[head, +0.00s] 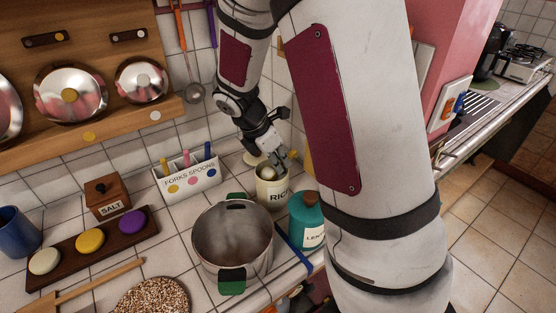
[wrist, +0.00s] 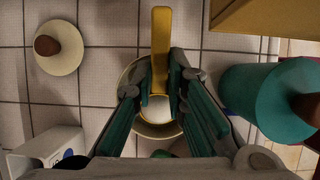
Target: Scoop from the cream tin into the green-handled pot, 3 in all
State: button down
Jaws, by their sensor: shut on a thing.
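The cream tin (head: 272,195), labelled RICE, stands open behind and right of the pot; its rim shows in the wrist view (wrist: 138,128). My gripper (head: 281,160) is over the tin's mouth. In the wrist view my gripper (wrist: 160,84) is shut on a yellow-handled scoop (wrist: 161,32). A pale round shape shows inside the tin below the fingers; I cannot tell whether it is the scoop's bowl or the contents. The green-handled pot (head: 228,238) is open, and its visible inside looks bare grey; part of its floor is hard to see.
A teal canister (head: 306,226) stands close right of the tin. A cream lid with a brown knob (wrist: 58,47) lies on the tiles. A spoon holder (head: 188,183), salt box (head: 107,197) and dark tray (head: 65,254) stand left. A round speckled mat (head: 152,298) lies in front.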

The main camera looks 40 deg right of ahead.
jog(key=shift+a+f, duration=0.1)
jog(key=shift+r+p, duration=2.55)
jog(key=shift+r, duration=1.5)
